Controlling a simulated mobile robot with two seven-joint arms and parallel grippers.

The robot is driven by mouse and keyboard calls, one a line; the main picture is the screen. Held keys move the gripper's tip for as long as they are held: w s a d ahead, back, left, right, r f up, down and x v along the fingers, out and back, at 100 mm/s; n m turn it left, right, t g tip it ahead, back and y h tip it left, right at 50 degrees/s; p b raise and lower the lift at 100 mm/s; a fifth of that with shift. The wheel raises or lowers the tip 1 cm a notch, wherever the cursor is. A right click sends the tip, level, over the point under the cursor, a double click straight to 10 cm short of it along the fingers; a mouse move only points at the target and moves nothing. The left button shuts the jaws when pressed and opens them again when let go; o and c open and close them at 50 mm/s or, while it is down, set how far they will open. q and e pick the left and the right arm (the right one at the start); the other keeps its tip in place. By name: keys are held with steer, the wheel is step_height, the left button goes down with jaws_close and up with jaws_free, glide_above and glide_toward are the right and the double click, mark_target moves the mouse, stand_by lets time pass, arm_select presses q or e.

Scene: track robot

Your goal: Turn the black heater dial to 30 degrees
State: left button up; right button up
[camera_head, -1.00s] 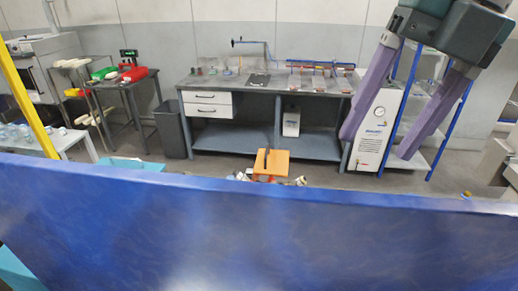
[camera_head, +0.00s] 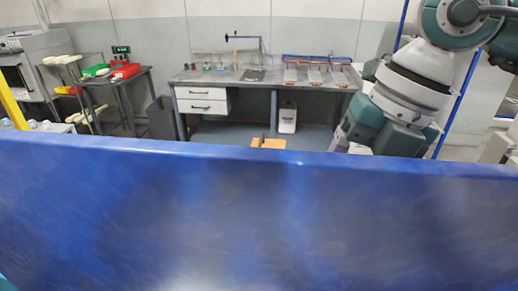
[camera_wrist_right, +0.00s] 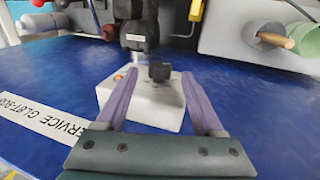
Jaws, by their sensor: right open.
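In the right wrist view a black dial (camera_wrist_right: 159,72) stands on top of a white box-shaped device (camera_wrist_right: 150,115), which also has a small orange light (camera_wrist_right: 118,77). The dial's angle is too small to read. My right gripper (camera_wrist_right: 158,77) is open, its two purple fingers spread, with the dial showing between the fingertips. I cannot tell that either finger touches it. In the head view the right gripper is mostly hidden behind its arm and the blue edge; only a bit of purple finger (camera_head: 338,146) shows. My left gripper is out of view.
A blue surface (camera_head: 250,210) fills the near part of the head view. In the wrist view a black and grey cylinder (camera_wrist_right: 138,30) stands just beyond the dial, and a white label (camera_wrist_right: 45,130) lies left. A grey workbench (camera_head: 265,85) stands against the far wall.

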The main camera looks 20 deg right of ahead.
steer(key=shift+x, duration=1.45)
steer(key=shift+d, duration=0.1)
jaws_close()
